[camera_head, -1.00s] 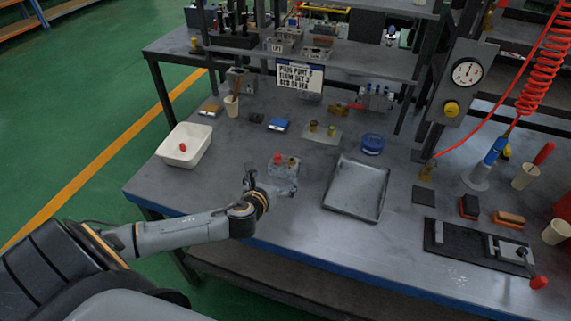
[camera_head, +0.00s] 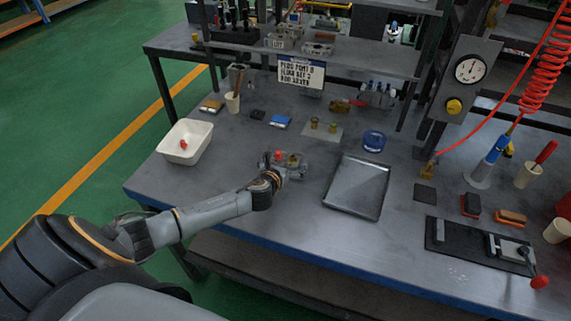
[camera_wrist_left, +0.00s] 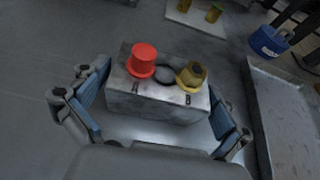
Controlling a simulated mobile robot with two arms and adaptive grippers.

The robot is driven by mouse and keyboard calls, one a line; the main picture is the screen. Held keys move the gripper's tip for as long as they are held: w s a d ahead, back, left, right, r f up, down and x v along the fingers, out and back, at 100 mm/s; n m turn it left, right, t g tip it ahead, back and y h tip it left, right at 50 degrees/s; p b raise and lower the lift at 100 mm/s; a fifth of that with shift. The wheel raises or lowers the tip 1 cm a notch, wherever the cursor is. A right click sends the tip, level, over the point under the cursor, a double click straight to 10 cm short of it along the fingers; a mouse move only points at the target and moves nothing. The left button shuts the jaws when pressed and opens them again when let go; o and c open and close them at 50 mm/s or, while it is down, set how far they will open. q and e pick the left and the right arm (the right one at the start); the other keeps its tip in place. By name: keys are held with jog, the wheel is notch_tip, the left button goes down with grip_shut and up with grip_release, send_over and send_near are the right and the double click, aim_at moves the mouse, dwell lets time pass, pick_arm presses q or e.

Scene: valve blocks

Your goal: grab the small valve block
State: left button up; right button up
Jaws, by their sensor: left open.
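The small valve block (camera_head: 291,164) is a grey box with a red cap and a brass hex fitting on top. It sits on the bench left of the metal tray, and it also shows large in the left wrist view (camera_wrist_left: 160,100). My left gripper (camera_head: 284,167) is open at the block. In the left wrist view its blue-padded fingers (camera_wrist_left: 158,108) stand on either side of the block, with a small gap visible at the right finger. Whether the left finger touches cannot be told. My right gripper is not in view.
A shallow metal tray (camera_head: 357,188) lies just right of the block. A white bin (camera_head: 185,143) with a red piece stands to the left. Bare bench lies left of the block.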

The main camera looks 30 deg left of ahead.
pick_arm(q)
jog(key=c, duration=1.4)
jog(key=shift+r, duration=0.1)
jog(key=shift+c, duration=0.5)
jog(key=shift+r, duration=0.1)
